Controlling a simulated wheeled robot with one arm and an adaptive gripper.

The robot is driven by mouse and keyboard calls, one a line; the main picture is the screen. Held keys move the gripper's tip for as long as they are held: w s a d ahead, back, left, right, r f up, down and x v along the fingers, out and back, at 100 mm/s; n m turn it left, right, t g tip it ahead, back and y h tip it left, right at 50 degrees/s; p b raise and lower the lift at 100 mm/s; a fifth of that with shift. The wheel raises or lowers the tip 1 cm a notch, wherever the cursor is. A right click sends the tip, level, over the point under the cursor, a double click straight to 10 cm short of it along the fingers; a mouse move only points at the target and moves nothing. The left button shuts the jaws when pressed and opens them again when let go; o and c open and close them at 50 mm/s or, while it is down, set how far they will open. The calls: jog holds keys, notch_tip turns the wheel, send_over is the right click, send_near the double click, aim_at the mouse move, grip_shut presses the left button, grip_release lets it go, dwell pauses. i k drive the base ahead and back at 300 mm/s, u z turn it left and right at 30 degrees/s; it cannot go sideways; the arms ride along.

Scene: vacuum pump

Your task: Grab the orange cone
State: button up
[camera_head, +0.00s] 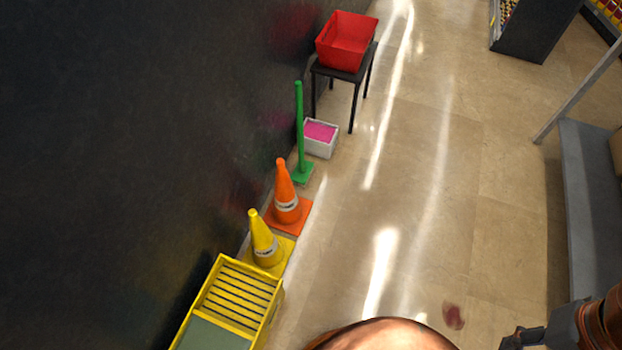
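The orange cone (285,190) stands upright on its square orange base on the floor, close along the dark wall at left. It has a pale band around its middle. It stands between a yellow cone (262,238) and a green post (300,130). What seems to be my gripper (525,338) shows as dark grey parts at the lower right edge, cut off by the frame. It is well away from the orange cone, across the floor to the right. Its fingers do not show clearly.
A yellow slatted bin (238,300) stands nearest along the wall. Beyond the post are a white box with pink contents (320,142) and a black stool (342,75) bearing a red bin (346,38). A grey platform cart (592,210) stands at right. The middle floor is clear.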

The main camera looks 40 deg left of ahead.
aim_at(288, 213)
jog(key=i, duration=1.3)
jog(key=z, duration=4.55)
jog(key=k, duration=2.3)
jog(key=z, duration=0.4)
